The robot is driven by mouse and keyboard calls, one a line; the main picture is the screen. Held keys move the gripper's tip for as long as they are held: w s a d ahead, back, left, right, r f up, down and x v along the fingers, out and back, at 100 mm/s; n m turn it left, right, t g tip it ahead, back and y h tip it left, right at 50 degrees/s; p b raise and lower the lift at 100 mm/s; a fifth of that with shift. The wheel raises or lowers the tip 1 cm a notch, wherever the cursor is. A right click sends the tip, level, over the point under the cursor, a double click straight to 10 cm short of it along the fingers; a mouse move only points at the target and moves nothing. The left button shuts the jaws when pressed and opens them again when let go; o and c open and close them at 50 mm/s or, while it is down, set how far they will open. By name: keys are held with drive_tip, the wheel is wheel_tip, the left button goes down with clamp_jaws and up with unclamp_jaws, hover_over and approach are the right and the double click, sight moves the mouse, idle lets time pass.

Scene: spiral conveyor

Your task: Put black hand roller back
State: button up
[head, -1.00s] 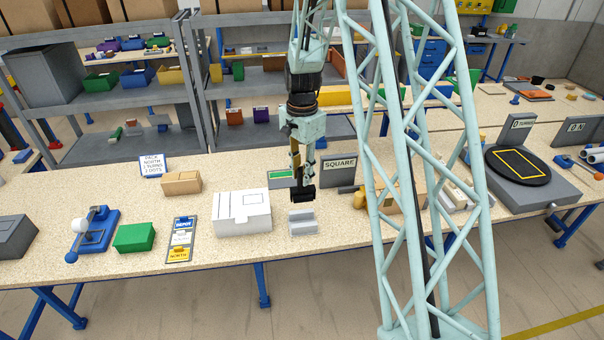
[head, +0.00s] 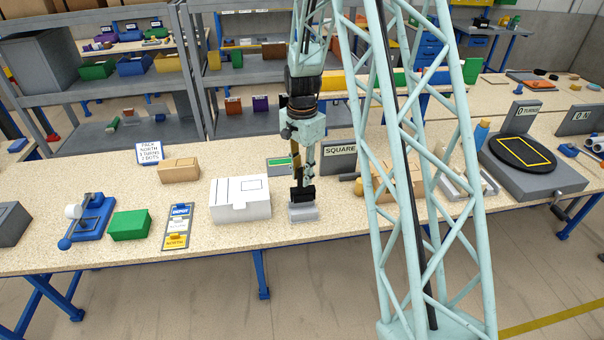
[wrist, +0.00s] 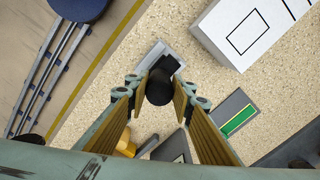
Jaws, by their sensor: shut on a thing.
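The black hand roller (head: 302,195) is held in my gripper (head: 302,180), which points straight down. In the wrist view the roller's round dark end (wrist: 159,88) sits between the two fingers of my gripper (wrist: 159,98). A small light grey holder (head: 304,213) stands on the bench directly under the roller, and it also shows in the wrist view (wrist: 149,56). The roller's lower part is at the top of the holder. I cannot tell whether it touches or is seated, as the fingers and roller hide the holder's inside.
A white box (head: 240,203) stands close left of the holder. Behind are a green-screened grey pad (head: 279,167) and the SQUARE sign (head: 340,160). A cardboard box lies to the right behind my lattice column. Bare bench top lies in front of the holder.

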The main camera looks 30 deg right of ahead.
sight(302, 187)
drive_tip(key=shift+f+b, duration=1.6)
drive_tip(key=shift+f, duration=1.1)
drive_tip(key=shift+f, duration=0.3)
drive_tip(key=o, duration=1)
drive_tip(key=shift+c, duration=0.2)
drive_tip(key=shift+r, duration=6)
